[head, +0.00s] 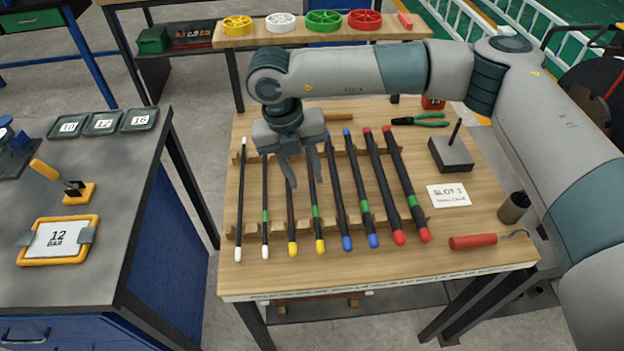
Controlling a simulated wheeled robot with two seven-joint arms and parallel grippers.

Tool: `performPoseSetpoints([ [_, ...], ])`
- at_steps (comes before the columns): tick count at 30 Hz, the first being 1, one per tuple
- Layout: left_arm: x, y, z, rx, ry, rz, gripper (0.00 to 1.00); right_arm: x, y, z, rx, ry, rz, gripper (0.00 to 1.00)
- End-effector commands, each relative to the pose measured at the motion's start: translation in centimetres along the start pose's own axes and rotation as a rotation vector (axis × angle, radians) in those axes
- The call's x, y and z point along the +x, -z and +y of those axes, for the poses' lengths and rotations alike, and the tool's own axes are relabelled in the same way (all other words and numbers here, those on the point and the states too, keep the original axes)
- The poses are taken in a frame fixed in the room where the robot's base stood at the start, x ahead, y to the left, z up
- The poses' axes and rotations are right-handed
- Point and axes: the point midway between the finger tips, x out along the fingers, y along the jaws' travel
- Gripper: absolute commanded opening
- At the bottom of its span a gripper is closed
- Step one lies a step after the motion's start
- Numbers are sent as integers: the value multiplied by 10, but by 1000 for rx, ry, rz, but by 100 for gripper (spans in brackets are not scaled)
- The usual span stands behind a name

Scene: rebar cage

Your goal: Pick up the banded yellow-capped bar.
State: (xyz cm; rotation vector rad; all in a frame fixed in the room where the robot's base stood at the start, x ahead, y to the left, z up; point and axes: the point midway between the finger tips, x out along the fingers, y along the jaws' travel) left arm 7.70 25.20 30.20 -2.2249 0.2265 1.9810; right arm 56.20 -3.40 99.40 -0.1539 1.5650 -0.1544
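The banded yellow-capped bar (319,232) lies in the wooden rack on the wooden table, with a yellow cap at its near end and a green band along its length. A plain yellow-capped bar (292,232) lies just to its left. My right gripper (306,182) hangs above the rack, fingers pointing down and apart, with nothing seen between them. Its left finger shows over the plain yellow-capped bar and its right finger over the far part of the banded one. The far ends of both bars are hidden behind the gripper. My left gripper is not in view.
White-capped bars (265,235) lie left in the rack; blue-capped (347,228) and red-capped bars (399,222) lie right. A red-handled tool (473,242), a slot card (448,196) and a dark block (451,155) are at the right. A grey bench (120,190) stands left.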

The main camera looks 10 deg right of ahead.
Motion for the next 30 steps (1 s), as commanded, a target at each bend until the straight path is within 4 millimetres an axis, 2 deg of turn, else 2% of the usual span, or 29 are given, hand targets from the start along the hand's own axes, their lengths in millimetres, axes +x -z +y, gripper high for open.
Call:
performPoseSetpoints([
  [2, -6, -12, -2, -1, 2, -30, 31, 9, 1, -1, 0, 2, 4, 34],
  [9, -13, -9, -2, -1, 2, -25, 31, 32, 0, 0, 0, 0, 0, 34],
  [22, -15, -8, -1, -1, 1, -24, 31, 35, 1, 0, 0, 0, 1, 34],
  [30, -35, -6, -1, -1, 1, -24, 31, 54, 5, -1, 0, 2, 4, 34],
])
